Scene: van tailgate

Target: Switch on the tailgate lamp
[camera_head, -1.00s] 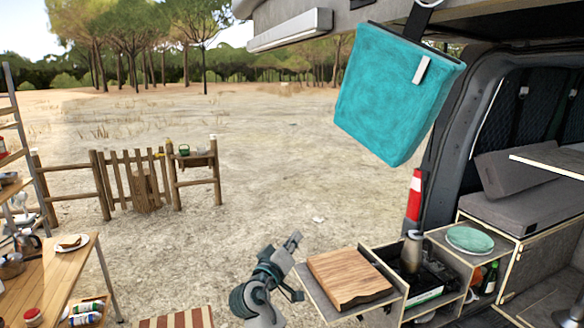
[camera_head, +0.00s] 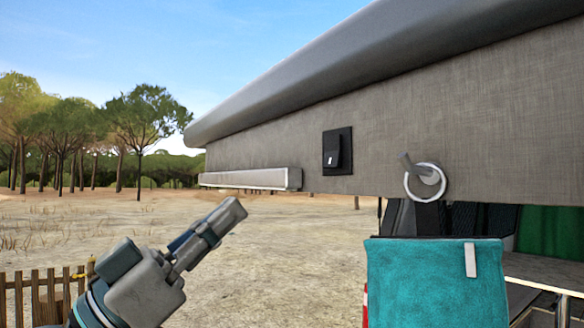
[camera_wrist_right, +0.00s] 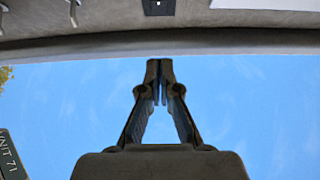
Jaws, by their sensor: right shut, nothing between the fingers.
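The tailgate lamp (camera_head: 250,179) is a long pale bar under the edge of the raised grey tailgate (camera_head: 450,100). A black rocker switch (camera_head: 337,151) with a small white mark is set in the tailgate panel, right of the lamp. It also shows at the top edge of the right wrist view (camera_wrist_right: 159,6), with the lamp (camera_wrist_right: 262,4) beside it. My right gripper (camera_head: 232,212) is shut and empty, below and left of the switch and apart from it. Its closed fingertips (camera_wrist_right: 159,68) point up toward the tailgate edge in the wrist view. My left gripper is not in view.
A wooden fence (camera_head: 40,292) stands at lower left. Open air lies between my right gripper and the tailgate panel.

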